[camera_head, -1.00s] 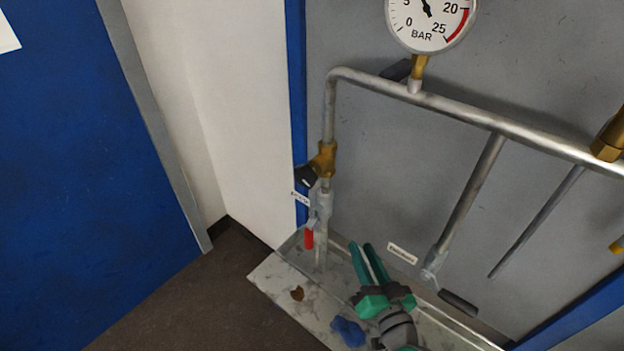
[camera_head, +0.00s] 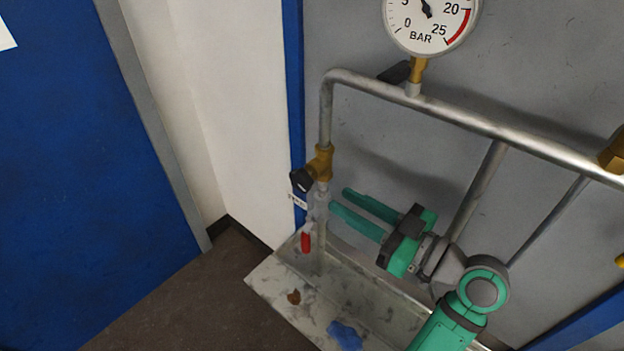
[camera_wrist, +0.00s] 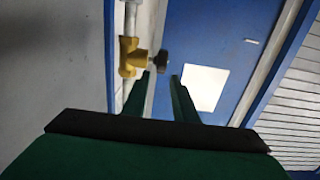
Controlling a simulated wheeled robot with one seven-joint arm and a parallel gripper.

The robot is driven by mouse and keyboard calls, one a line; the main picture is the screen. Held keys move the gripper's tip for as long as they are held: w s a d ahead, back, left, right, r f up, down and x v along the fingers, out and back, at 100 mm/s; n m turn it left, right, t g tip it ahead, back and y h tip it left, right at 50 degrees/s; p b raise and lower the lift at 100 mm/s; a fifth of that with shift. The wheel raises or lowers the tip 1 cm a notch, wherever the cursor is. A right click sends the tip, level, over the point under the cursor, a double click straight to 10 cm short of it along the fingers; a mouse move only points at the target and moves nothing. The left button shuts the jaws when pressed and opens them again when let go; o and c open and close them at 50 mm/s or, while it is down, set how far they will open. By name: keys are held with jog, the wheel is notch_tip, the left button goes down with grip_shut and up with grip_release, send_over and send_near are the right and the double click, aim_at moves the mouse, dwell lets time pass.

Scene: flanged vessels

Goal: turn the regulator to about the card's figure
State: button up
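The regulator is a brass valve body (camera_head: 321,163) with a black knob (camera_head: 301,181) on the left vertical pipe in the head view. In the wrist view the brass body (camera_wrist: 131,57) and black knob (camera_wrist: 160,61) appear just beyond my fingertips. My gripper (camera_head: 338,199) is open and empty, its green fingers pointing left, slightly right of and below the knob. The fingers (camera_wrist: 161,76) show apart in the wrist view. A round gauge (camera_head: 430,20) marked BAR stands above the pipe; its top is cut off. No readable card figure shows.
A red-handled valve (camera_head: 306,241) sits below the regulator, beside a small white tag (camera_head: 297,201). A metal tray (camera_head: 272,284) below holds a blue cloth (camera_head: 345,335) and a brown scrap (camera_head: 293,297). A horizontal pipe (camera_head: 480,121) runs above my gripper.

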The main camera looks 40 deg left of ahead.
aim_at(311, 185)
jog(key=a, duration=1)
jog(key=shift+w+a, duration=0.1)
jog(key=shift+a, duration=0.1)
jog(key=shift+w+f, duration=0.1)
grip_shut()
